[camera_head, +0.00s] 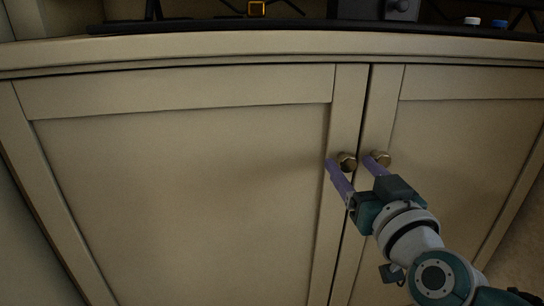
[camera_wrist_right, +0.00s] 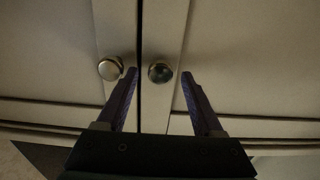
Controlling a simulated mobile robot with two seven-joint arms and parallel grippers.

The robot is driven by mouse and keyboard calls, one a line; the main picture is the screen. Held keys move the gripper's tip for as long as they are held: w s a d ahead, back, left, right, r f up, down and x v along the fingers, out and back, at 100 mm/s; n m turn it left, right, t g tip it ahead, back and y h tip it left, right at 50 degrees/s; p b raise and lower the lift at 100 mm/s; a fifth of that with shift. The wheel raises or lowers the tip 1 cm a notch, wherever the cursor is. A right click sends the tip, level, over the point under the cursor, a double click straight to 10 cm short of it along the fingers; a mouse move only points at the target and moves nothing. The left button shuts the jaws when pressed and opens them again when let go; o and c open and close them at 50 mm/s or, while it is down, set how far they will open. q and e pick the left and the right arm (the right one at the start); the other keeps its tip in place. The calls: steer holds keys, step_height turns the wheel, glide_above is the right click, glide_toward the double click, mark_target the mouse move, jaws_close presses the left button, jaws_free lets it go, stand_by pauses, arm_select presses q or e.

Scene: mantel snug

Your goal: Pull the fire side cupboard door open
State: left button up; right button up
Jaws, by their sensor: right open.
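The cupboard has two pale panelled doors, a left door (camera_head: 180,180) and a right door (camera_head: 460,150), both shut. The left door's round metal knob (camera_head: 347,161) and the right door's knob (camera_head: 381,158) sit close together beside the middle gap. My right gripper (camera_head: 351,162) is open, its purple fingers either side of the left door's knob. In the right wrist view, which looks turned over, that knob (camera_wrist_right: 160,72) is between the fingertips and the other knob (camera_wrist_right: 110,68) is outside them. I cannot tell whether a finger touches a knob. My left gripper is out of view.
A dark shelf top (camera_head: 290,24) runs above the doors. On it stand a grey box-like object (camera_head: 400,9), a small gold item (camera_head: 256,8), and white (camera_head: 471,20) and blue (camera_head: 499,23) caps. The space before the left door looks clear.

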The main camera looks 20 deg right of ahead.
jaws_close()
stand_by(0.5)
stand_by(0.9)
